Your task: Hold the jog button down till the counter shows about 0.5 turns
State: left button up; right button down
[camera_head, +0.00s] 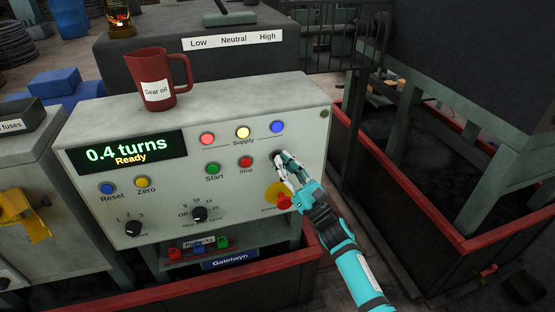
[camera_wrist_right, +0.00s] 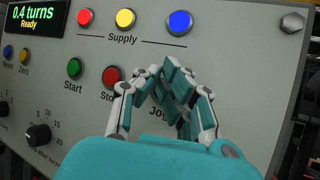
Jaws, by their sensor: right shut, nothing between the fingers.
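The control panel (camera_head: 120,205) stands in front of me. Its counter display (camera_head: 125,150) reads "0.4 turns" with "Ready" under it; the same text shows in the right wrist view (camera_wrist_right: 33,18). My right gripper (camera_head: 280,157) is shut and empty, with its fingertips at the panel face right of the red Stop button (camera_head: 245,162). In the right wrist view my fingers (camera_wrist_right: 172,68) cover the spot above the partly hidden "Jog" label (camera_wrist_right: 156,113). The jog button itself is hidden, so I cannot tell whether it is pressed. My left gripper is not in view.
The green Start button (camera_head: 212,169) and supply lamps (camera_head: 243,132) are left of and above my fingers. A yellow and red emergency stop (camera_head: 277,198) sits just below my right gripper. A dark red gear oil jug (camera_head: 158,80) stands on the panel top.

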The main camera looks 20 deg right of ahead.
jog(key=shift+w+b, duration=0.45)
jog(key=shift+b, duration=0.05)
dwell(0.7)
jog(key=shift+s, duration=0.15)
dwell(0.3)
jog(key=shift+s, duration=0.75)
jog(key=shift+s+d+p, duration=0.1)
jog(key=shift+s+p, duration=0.55)
jog(key=shift+s, duration=1.85)
jog(key=shift+f, duration=0.1)
